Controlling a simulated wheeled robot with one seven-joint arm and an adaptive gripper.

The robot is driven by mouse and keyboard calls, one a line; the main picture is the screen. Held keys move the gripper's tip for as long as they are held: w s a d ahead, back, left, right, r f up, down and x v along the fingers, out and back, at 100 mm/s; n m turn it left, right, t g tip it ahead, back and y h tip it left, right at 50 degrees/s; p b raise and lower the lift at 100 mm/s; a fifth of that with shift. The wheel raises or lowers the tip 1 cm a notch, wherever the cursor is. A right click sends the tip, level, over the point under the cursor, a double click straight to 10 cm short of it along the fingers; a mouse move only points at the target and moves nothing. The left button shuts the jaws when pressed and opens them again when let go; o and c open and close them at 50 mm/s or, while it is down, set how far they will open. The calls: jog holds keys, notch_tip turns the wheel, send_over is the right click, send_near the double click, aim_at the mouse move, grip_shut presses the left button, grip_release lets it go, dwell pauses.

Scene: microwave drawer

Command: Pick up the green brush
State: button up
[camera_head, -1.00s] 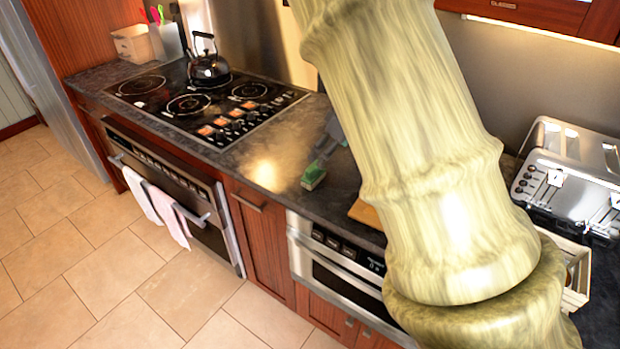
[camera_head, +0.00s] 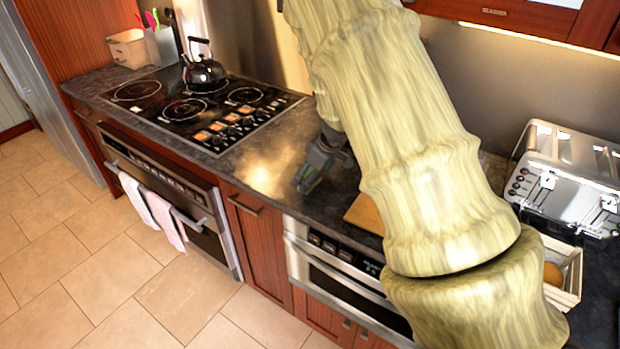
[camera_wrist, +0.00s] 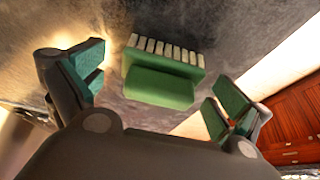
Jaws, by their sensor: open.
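The green brush (camera_wrist: 160,82) lies on the dark stone counter in the wrist view, with a row of pale bristles along its far edge. My gripper (camera_wrist: 158,95) is open, with one green-padded finger to the left of the brush and one to the right. The brush sits between the fingers and shows clear gaps on both sides. In the head view my gripper (camera_head: 312,178) is low over the counter, right of the stove. The brush is hidden behind it there.
A wooden board (camera_head: 366,213) lies on the counter beside my arm. The stove (camera_head: 195,105) with a black kettle (camera_head: 203,72) is at left. A chrome toaster (camera_head: 570,175) and a pale crate (camera_head: 568,290) stand at right. The counter front edge (camera_head: 262,193) is close by.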

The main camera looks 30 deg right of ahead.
jog(key=shift+w+f, duration=0.15)
jog(key=shift+f, duration=0.3)
jog(key=shift+a, duration=0.1)
jog(key=c, duration=1.2)
jog(key=shift+o, duration=0.2)
jog(key=shift+r, duration=0.15)
jog(key=shift+r, duration=1.35)
jog(key=shift+s+a+r+b, duration=0.1)
jog(key=shift+s+r+b, duration=0.1)
jog(key=shift+r+b, duration=0.2)
jog(key=s+a+b, duration=0.1)
jog(key=s+a, duration=0.1)
jog(key=s, duration=0.2)
jog(key=s+a+r+b, duration=0.1)
jog(key=s+a, duration=0.1)
jog(key=s, duration=0.3)
jog(key=s+a+b, duration=0.1)
jog(key=s+a, duration=0.2)
jog(key=s, duration=0.2)
jog(key=shift+r, duration=0.2)
